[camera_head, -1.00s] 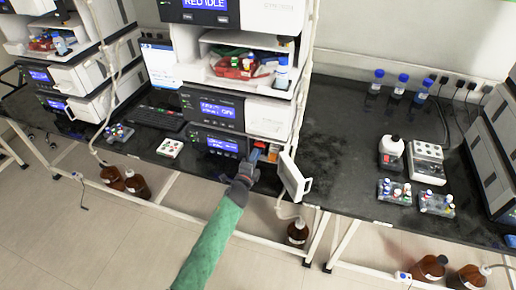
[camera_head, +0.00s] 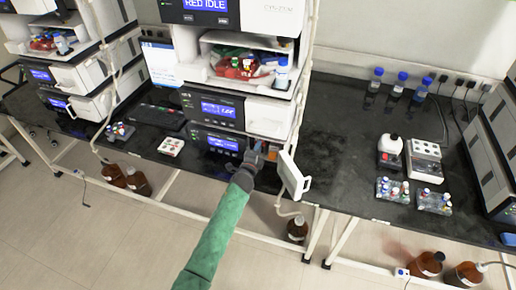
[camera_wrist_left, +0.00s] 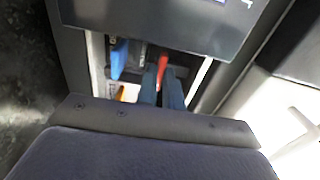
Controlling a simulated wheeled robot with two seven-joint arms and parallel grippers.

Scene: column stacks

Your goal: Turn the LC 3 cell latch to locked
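The open cell compartment (camera_wrist_left: 130,92) sits at the lower right of the middle instrument stack. Its white door (camera_head: 293,175) stands swung open to the right. Inside, the left wrist view shows a red lever-like piece (camera_wrist_left: 163,66), probably the latch, and a blue part (camera_wrist_left: 119,58) to its left. My left gripper (camera_head: 253,151) reaches into the compartment. Its two dark blue fingers (camera_wrist_left: 160,84) are close together, with their tips at the red piece. I cannot tell whether they grip it or only touch it. The latch's lower part is hidden by the fingers. My right gripper is not in view.
Instrument modules with blue displays (camera_head: 218,108) rise above the compartment. The dark bench (camera_head: 340,145) right of the open door is mostly clear. Brown bottles (camera_head: 297,228) stand on the floor.

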